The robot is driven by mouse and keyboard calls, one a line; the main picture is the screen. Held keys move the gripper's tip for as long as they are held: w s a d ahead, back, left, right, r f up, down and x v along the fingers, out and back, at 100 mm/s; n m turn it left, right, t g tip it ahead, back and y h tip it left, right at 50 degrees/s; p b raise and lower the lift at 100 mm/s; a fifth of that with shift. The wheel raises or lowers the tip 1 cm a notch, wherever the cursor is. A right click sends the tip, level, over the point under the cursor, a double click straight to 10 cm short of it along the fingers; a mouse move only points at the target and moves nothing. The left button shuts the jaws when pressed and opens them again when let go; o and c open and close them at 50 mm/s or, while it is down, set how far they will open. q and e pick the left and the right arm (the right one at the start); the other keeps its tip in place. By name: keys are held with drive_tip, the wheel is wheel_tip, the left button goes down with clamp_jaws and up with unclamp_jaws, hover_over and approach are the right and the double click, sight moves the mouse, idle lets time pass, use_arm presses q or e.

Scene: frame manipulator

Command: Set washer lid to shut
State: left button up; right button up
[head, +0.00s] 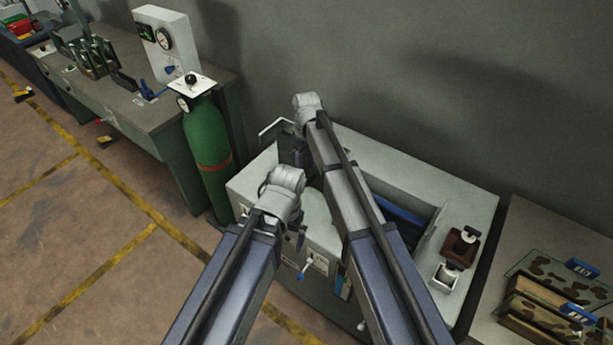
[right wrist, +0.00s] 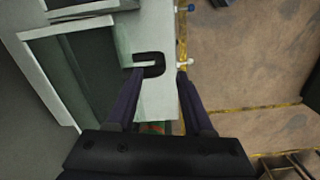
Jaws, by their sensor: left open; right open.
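The washer (head: 462,196) is a pale grey cabinet with a recessed basin, in the middle of the head view. A thin pale raised edge (head: 275,127) at its left end may be part of the lid; my arm hides much of it. My right gripper (right wrist: 160,73) is open, its fingers on either side of a pale edge with a black square recess (right wrist: 156,58). The left fingertip overlaps the recess; contact is unclear. A pale-framed dark panel or opening (right wrist: 85,70) lies left of it. My left gripper (head: 298,228) is open near the washer's front left.
A green gas cylinder (head: 207,155) stands left of the washer, beside a workbench (head: 150,118). A small brown device (head: 460,246) sits at the washer's right end. Another table (head: 540,225) with camouflage boxes is at the right. The floor in front is open.

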sight(306, 180)
drive_tip(key=shift+f+b, duration=3.8)
drive_tip(key=shift+f, duration=0.1)
clamp_jaws()
